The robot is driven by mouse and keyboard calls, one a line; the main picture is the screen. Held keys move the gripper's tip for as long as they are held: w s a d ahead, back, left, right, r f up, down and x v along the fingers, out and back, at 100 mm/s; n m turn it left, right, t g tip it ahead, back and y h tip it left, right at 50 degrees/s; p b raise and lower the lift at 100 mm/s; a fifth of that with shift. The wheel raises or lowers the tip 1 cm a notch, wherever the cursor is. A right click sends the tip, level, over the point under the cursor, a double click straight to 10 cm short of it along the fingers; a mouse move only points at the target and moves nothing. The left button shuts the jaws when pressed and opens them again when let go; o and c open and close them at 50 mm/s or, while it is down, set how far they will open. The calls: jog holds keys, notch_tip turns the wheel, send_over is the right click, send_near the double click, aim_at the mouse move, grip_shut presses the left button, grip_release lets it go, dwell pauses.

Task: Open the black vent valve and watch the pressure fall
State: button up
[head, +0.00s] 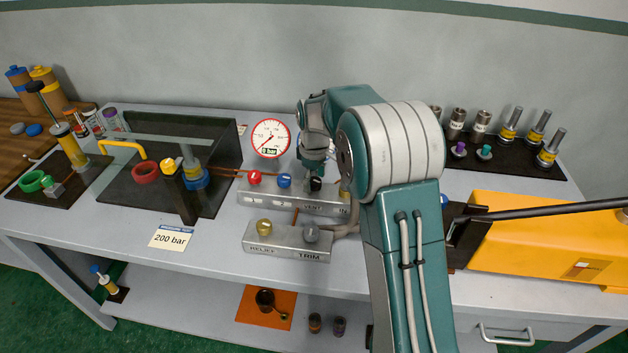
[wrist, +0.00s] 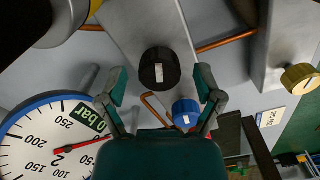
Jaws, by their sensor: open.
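The black vent valve knob (wrist: 158,68) has a white mark on top and sits on the grey manifold (head: 262,197). In the wrist view it lies between the two open fingers of my gripper (wrist: 160,80), with space on both sides. In the head view my gripper (head: 315,160) is above the knob (head: 316,185), whose upper part it hides. A red-rimmed pressure gauge (head: 271,136) has a green display that reads 0 bar. The wrist view shows a blue-rimmed gauge (wrist: 45,140) with a red needle, partly cut off; I cannot tell its full display.
A blue knob (wrist: 186,113) and a red knob (head: 254,177) are on the same manifold. A block marked TRIM (head: 288,243) stands in front. A clear shield (head: 160,140) is at left; a yellow machine (head: 545,240) is at right.

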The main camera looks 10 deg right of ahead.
aim_at(314, 180)
notch_tip(314, 180, up, 12)
dwell(0.5)
jog(key=shift+f, duration=0.1)
notch_tip(314, 180, down, 12)
jog(key=m, duration=1.5)
jog(key=c, duration=1.2)
